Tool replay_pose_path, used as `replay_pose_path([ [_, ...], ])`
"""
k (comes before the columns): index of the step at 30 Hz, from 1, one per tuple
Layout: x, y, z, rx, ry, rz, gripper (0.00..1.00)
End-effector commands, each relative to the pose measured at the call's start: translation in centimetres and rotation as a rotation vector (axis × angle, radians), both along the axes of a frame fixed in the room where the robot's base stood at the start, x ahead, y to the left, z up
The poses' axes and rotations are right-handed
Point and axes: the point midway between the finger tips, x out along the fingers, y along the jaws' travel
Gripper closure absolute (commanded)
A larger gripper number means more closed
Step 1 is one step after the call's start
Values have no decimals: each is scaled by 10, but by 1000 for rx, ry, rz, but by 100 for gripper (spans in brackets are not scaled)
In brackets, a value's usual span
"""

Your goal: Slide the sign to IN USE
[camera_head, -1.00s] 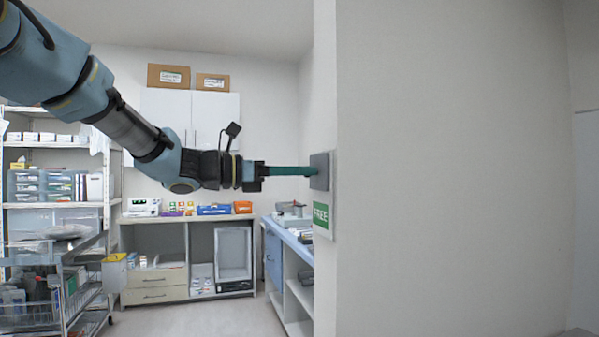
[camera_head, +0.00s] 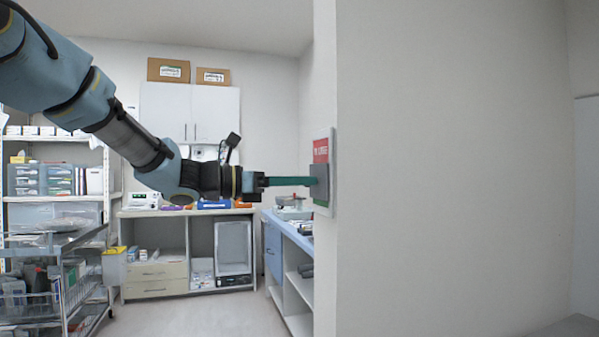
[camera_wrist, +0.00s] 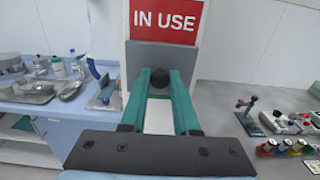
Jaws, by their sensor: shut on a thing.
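The sign is a pale board (camera_head: 332,165) on the end of the wall. Its red IN USE panel (camera_head: 320,150) shows at the top, and its words read in full in the wrist view (camera_wrist: 165,20). A grey sliding cover (camera_head: 322,188) sits below the red panel, over the lower part of the board. The green FREE panel is mostly hidden by the cover. My gripper (camera_head: 311,181) reaches the cover from the left. In the wrist view its two green fingers (camera_wrist: 160,82) are shut on the cover's small dark knob (camera_wrist: 160,77), which is partly hidden between them.
A blue-topped counter (camera_head: 285,230) with trays (camera_wrist: 35,90) runs behind the wall end. A wheeled cart (camera_head: 60,285) and shelves stand at the left. A plain wall (camera_head: 450,170) fills the right. The floor (camera_head: 195,318) between is clear.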

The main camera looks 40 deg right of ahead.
Motion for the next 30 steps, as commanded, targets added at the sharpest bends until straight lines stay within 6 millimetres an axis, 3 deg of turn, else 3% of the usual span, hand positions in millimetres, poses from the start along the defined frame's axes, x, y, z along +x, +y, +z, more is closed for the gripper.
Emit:
replay_pose_path([
  [1, 0, 0, -17, 2, 1, 0, 100],
  [4, 0, 0, -28, 2, 1, 0, 100],
  [16, 0, 1, -34, 6, 0, 1, 100],
  [17, 0, 1, -34, 7, 1, 0, 68],
  [18, 0, 1, -34, 7, -1, 1, 64],
  [24, 0, 0, -32, 3, 0, 1, 42],
  [30, 0, 0, -31, 2, -1, 1, 42],
])
